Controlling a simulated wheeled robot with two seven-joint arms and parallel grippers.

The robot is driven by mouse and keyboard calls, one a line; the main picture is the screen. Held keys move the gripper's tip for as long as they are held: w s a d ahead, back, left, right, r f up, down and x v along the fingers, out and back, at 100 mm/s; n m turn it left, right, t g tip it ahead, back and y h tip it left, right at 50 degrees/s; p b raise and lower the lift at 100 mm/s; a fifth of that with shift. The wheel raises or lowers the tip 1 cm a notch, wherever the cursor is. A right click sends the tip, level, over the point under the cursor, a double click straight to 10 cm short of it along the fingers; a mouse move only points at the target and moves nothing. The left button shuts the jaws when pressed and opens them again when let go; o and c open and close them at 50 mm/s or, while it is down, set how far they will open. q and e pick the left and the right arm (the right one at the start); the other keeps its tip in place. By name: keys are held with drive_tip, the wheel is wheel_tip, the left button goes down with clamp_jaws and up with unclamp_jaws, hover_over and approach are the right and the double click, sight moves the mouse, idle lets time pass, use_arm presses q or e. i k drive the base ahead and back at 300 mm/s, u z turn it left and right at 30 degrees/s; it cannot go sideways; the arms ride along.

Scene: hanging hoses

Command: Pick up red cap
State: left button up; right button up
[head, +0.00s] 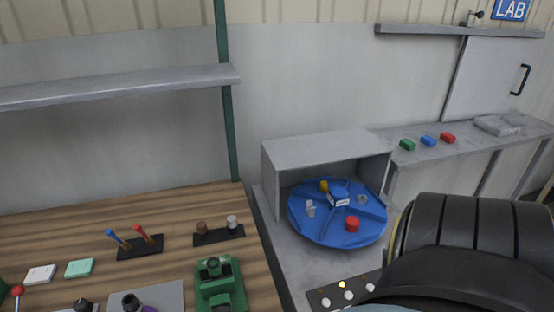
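A red cap (352,224), small and round, sits in the front right compartment of a blue divided turntable (325,233). The turntable stands partly inside a grey open-fronted box (320,150), with its front half sticking out. The cap is on the uncovered front part and nothing hides it. Neither of my grippers is in view, so I cannot tell their state.
The turntable also holds a yellow piece (324,186), a grey nut (362,199) and a pale fitting (310,208). A wooden bench (60,233) with tools stands left. Green, blue and red blocks (448,138) lie on the right counter. A button panel (325,292) is in front.

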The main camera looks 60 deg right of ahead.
sight(352, 223)
drive_tip(key=u, duration=1.25)
drive_tip(key=k, duration=1.6)
drive_tip(key=z, duration=1.4)
